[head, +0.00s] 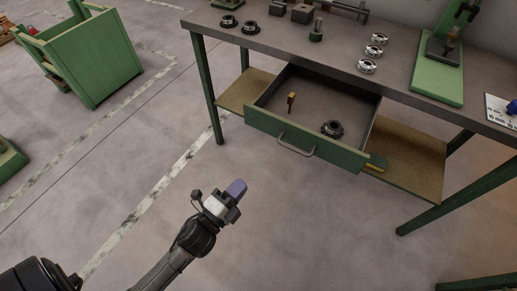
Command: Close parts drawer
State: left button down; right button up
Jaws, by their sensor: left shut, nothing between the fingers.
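The parts drawer (263,124) is a green-fronted drawer under the workbench, and it is pulled open. Its metal bar handle (296,148) is on the front panel. Inside lie a dark round flanged part (332,129) and a small brass-coloured part (291,98). My left gripper (236,189) is shut and empty, in front of and below the drawer's left part in the picture, apart from the handle. My right gripper is not in view.
The workbench top (290,43) carries dark and shiny round parts, dark blocks and a green press (438,80). A lower shelf (405,165) lies under the bench. A green crate (92,62) stands at the upper left. The floor before the drawer is clear.

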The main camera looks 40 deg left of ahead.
pick_arm(q)
jog(key=w+d+r+m+h+b, duration=0.1)
jog(key=w+d+r+m+b, duration=0.1)
jog(key=w, duration=1.1)
jog(key=shift+w+r+b, duration=0.3)
jog(key=shift+r+b, duration=0.3)
jog(key=shift+b, duration=0.1)
